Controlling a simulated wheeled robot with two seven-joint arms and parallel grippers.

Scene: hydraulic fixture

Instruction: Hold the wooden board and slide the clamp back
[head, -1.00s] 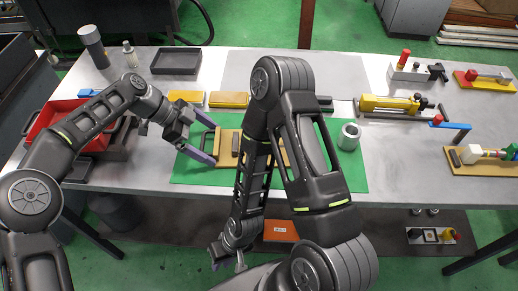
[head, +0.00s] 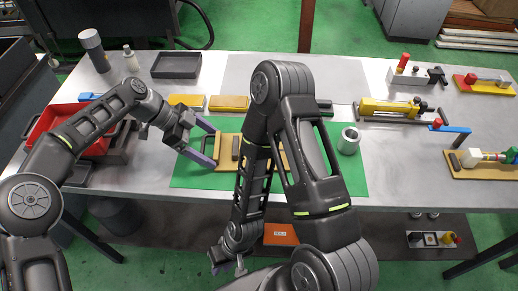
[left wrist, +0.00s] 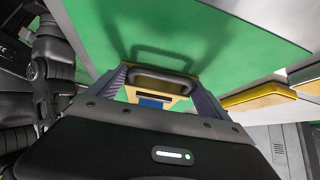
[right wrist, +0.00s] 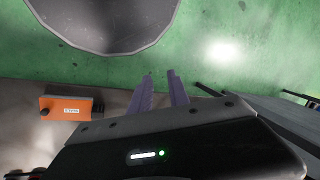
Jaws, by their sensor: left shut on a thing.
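The wooden board (head: 224,148) lies on the green mat (head: 185,178), partly hidden behind my right arm. It carries a dark handle at its left end and an upright dark bar. I cannot tell which part is the clamp. My left gripper (head: 208,147) is shut on the board's left end, one finger on each side. In the left wrist view the dark handle (left wrist: 162,79) sits between the two fingers. My right gripper (right wrist: 159,73) is empty, its fingers apart with a narrow gap; in the head view it hangs low, in front of the table edge.
A metal cylinder (head: 349,140) stands on the mat's right side. Yellow blocks (head: 229,103) lie behind the mat. A yellow hydraulic tool (head: 392,107) and other fixtures stand at right. A red bin (head: 48,122) is at left. An orange box (head: 281,234) is on the lower shelf.

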